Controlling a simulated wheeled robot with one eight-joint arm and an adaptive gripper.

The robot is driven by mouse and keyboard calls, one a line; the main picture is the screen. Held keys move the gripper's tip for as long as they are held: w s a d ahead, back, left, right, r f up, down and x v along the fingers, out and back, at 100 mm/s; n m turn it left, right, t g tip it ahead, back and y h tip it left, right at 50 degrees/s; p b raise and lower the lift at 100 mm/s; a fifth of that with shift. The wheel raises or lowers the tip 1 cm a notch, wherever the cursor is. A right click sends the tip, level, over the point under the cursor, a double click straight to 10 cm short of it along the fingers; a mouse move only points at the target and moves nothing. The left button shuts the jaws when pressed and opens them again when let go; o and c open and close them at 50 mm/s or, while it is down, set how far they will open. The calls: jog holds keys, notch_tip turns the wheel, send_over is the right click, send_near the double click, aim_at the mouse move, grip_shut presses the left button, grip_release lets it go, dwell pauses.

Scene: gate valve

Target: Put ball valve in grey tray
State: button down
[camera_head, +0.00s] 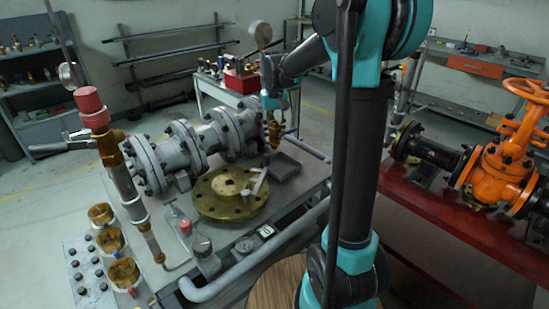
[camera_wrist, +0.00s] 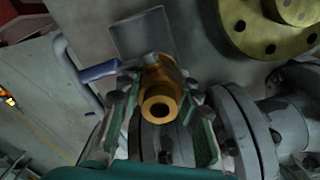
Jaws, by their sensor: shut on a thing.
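The brass ball valve (camera_wrist: 161,87) is held between the fingers of my gripper (camera_wrist: 163,104), its round open end facing the wrist camera. In the head view, my gripper (camera_head: 272,106) points down with the brass valve (camera_head: 274,132) below it, above the bench near the grey tray. The grey tray (camera_wrist: 139,36) is a flat dark rectangle beyond the valve in the wrist view. In the head view the tray (camera_head: 284,167) lies on the bench just below and slightly right of the valve. The fingers partly hide the valve's sides.
A grey flanged pipe valve (camera_head: 187,150) stands left of my gripper. A round brass flange (camera_head: 231,193) lies in front of the tray. A bluish-grey pipe rail (camera_head: 304,147) runs along the bench edge. A red-topped tool (camera_head: 95,107) stands at the left.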

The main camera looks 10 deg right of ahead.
notch_tip(320, 180, down, 10)
jog(key=shift+f, duration=0.2)
dwell(0.3)
jog(key=shift+f, duration=0.15)
jog(key=c, duration=1.1)
grip_release()
jog(key=shift+o, duration=0.2)
notch_tip(320, 180, up, 12)
jog(key=shift+r, duration=0.1)
jog(key=s+d+f+t, duration=0.1)
jog(key=s+f, duration=0.3)
jog(key=s, duration=0.4)
jog(key=s+d+f+t, duration=0.1)
jog(key=s+d+f, duration=0.2)
jog(key=s+f, duration=0.2)
jog(key=s+d+f+t, duration=0.2)
jog(key=s+f, duration=0.3)
jog(key=s, duration=0.7)
jog(key=shift+d+f+m, duration=0.2)
jog(key=shift+d+m, duration=0.2)
jog(key=shift+d, duration=0.15)
